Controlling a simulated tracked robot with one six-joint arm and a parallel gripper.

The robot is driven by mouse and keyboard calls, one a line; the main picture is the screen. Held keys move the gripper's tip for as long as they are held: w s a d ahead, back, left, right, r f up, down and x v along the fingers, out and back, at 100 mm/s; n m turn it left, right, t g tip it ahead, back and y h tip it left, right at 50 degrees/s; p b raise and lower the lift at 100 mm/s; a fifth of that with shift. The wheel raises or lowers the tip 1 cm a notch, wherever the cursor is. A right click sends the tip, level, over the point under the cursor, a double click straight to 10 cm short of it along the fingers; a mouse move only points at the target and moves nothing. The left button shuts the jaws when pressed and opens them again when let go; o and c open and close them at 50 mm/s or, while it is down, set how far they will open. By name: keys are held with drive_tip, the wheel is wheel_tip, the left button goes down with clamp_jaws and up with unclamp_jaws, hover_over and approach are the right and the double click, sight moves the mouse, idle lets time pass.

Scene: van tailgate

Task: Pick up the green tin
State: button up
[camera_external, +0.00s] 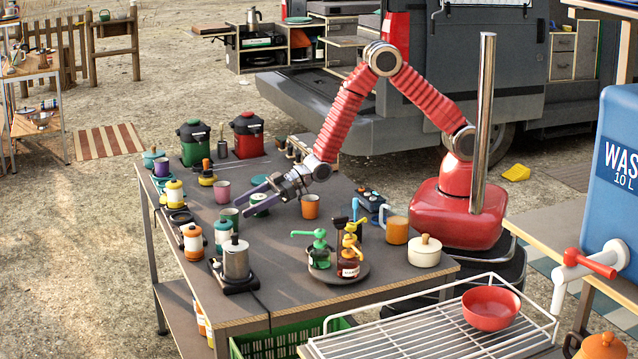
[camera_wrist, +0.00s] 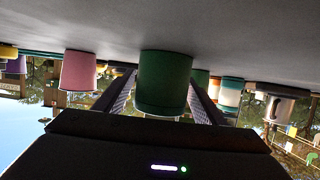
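The green tin (camera_external: 260,203) stands upright on the dark table, partly hidden by my gripper in the external view. My gripper (camera_external: 243,203) reaches in low from the right, with its fingers on either side of the tin. In the wrist view, which is upside down, the green tin (camera_wrist: 165,82) fills the middle between the two fingers (camera_wrist: 164,95). A gap shows on each side of it, so the gripper looks open and not closed on it.
A pink cup (camera_external: 222,191) and a dark green cup (camera_external: 230,215) stand just beyond the fingertips. An orange cup (camera_external: 310,206) stands to the right. Pump bottles (camera_external: 348,262) stand on a round tray in front. Several jars line the table's left edge.

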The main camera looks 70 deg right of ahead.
drive_tip(key=c, duration=1.1)
drive_tip(key=shift+o, duration=0.2)
drive_tip(key=shift+r, duration=0.15)
wheel_tip(320, 180, up, 10)
idle(0.4)
